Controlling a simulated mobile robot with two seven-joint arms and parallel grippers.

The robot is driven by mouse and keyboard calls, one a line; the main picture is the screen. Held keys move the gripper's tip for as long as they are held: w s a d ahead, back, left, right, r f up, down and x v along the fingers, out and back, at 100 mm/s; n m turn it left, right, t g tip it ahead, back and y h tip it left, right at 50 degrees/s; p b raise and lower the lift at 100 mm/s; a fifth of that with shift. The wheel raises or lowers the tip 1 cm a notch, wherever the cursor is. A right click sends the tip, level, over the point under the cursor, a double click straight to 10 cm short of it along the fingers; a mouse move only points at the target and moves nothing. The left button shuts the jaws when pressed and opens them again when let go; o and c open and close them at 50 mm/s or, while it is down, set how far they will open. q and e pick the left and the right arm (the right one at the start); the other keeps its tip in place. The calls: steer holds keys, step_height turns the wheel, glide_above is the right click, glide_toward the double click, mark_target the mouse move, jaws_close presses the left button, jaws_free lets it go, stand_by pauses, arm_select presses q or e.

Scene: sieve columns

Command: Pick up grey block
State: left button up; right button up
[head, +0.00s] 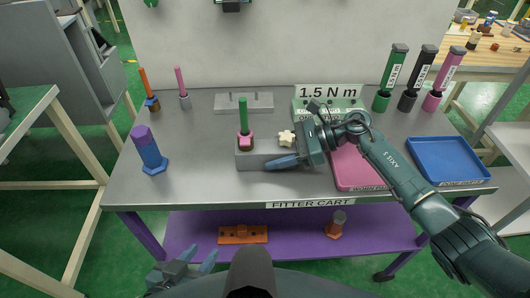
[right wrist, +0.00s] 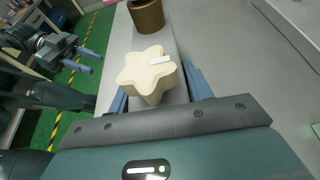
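The grey block (head: 250,160) sits on the cart top, left of the pink tray. It bears a green post with a pink and brown piece (head: 245,141) and a cream star-shaped piece (head: 286,138). In the right wrist view the star (right wrist: 148,72) hides part of the block top (right wrist: 172,45). My right gripper (right wrist: 158,93) is at the block's right end, fingers apart, one on each side; it also shows in the head view (head: 285,155). Its front finger seems a little off the block's front face. My left gripper (head: 192,258) is open and empty, low before the cart.
A purple-blue bolt (head: 148,150) stands at left. A grey bar with pegs (head: 245,103) lies behind. Several tools stand at back right.

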mark_target(277, 145)
steer(key=c, duration=0.7)
step_height(277, 145, up, 10)
steer(key=shift+r, duration=0.1)
stand_by(0.4)
